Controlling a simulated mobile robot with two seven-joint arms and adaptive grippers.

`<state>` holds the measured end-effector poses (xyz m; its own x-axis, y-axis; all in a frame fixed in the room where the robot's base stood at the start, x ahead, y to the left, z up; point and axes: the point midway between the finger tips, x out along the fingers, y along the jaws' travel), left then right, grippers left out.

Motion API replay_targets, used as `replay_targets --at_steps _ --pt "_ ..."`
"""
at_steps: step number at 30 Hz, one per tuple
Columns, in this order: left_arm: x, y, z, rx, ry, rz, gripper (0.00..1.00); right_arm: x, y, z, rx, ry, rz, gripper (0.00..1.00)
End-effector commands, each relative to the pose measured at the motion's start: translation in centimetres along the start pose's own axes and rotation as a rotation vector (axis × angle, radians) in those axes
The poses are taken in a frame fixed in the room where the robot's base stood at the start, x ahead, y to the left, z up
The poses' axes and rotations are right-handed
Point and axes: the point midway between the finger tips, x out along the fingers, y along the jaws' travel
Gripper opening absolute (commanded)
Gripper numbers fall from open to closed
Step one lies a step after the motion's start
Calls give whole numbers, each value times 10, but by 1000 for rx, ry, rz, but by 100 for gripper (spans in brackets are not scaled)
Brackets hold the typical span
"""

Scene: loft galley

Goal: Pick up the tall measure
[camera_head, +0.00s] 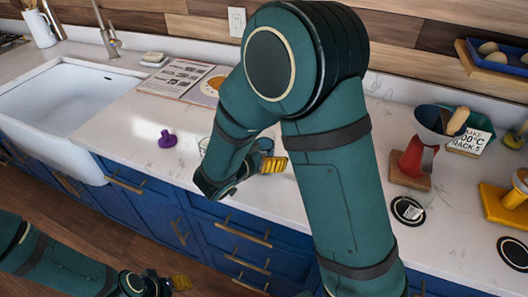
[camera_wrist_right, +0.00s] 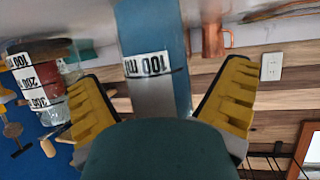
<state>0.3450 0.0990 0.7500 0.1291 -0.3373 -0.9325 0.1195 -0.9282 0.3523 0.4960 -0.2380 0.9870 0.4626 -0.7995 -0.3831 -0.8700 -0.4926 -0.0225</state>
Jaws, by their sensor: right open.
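My right gripper (camera_head: 272,165) is low over the counter's front edge, its yellow fingers pointing right. In the right wrist view, which is upside down, its fingers (camera_wrist_right: 162,80) are open, one on each side of a bluish clear measure (camera_wrist_right: 150,92) with a "100 ml" band. A gap shows on its right; contact on the left is unclear. A second measure (camera_wrist_right: 38,85), marked 100, 200 and 300, stands to the left. I cannot tell which is the tall one. In the head view my arm hides most of both. My left gripper (camera_head: 180,283) is low, away from the counter.
A purple knob-like object (camera_head: 167,139) stands on the counter left of the gripper. Papers (camera_head: 177,77) lie behind it, and a white sink (camera_head: 70,92) is at the left. A red stand with a bowl (camera_head: 411,160) and a yellow stand (camera_head: 505,205) are at the right.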

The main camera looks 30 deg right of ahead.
Motion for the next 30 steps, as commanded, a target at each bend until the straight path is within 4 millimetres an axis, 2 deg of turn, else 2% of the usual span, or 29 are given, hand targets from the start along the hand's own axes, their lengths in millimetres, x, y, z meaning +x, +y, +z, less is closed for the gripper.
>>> replay_targets --at_steps 5,6,8,12,13,30 --pt "0 0 0 0 0 0 54 0 0 0 0 0 0 97" --pt "0 0 0 0 0 0 54 0 0 0 0 0 0 94" --pt "0 0 0 0 0 0 54 0 0 0 0 0 0 73" --pt "0 0 0 0 0 0 54 0 0 0 1 0 0 24" --pt "0 0 0 0 0 0 54 0 0 0 1 0 0 15" --pt "0 0 0 0 0 0 54 -1 -1 -3 2 1 -1 14"
